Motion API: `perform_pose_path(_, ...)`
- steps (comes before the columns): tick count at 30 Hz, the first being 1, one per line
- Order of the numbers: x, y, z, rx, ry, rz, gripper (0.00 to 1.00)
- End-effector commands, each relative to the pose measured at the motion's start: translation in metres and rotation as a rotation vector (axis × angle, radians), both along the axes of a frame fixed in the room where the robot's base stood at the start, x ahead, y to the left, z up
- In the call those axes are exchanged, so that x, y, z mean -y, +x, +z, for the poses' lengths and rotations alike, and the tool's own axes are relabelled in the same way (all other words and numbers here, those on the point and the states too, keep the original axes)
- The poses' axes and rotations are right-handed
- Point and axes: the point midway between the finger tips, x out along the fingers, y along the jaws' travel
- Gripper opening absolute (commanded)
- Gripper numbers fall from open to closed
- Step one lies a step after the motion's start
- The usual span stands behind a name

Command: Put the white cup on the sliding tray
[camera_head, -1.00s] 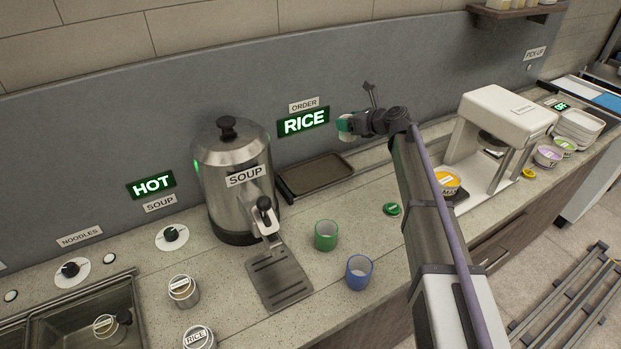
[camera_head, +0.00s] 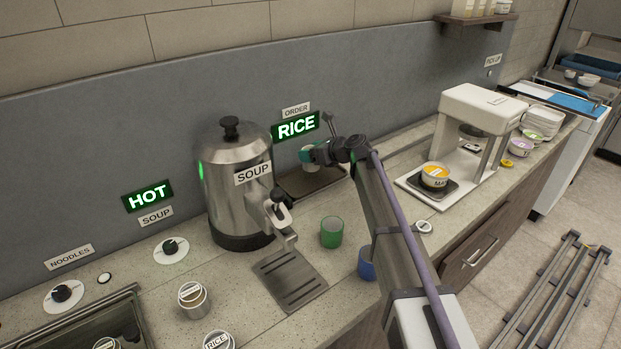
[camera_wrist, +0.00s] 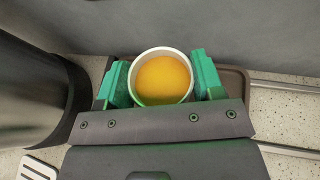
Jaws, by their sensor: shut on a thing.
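The white cup (camera_wrist: 136,67) holds orange-yellow liquid and sits upright between the green fingers of my gripper (camera_wrist: 163,80) in the wrist view. My gripper is shut on it. In the head view, my gripper (camera_head: 309,155) holds the cup (camera_head: 309,165) over the dark tray (camera_head: 292,188) at the back of the counter, right of the soup urn. The tray's brown edge (camera_wrist: 240,83) shows behind and right of the cup in the wrist view. I cannot tell whether the cup's base touches the tray.
The steel soup urn (camera_head: 228,195) stands close left of the tray. A green cup (camera_head: 331,232) and a partly hidden blue cup (camera_head: 366,264) stand in front. A white machine (camera_head: 481,110) with a yellow-topped bowl (camera_head: 434,176) stands to the right. Metal rails (camera_wrist: 290,86) run right of the tray.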

Motion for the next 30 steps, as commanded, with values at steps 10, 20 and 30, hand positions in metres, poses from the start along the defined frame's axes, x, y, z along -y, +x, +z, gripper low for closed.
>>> perform_pose_path(10,0.0,0.0,-0.044,0.0,0.0,0.0,0.27)
perform_pose_path(20,0.0,0.0,-0.043,0.0,0.0,0.0,0.27)
perform_pose_path(30,0.0,0.0,-0.041,0.0,0.0,0.0,0.87)
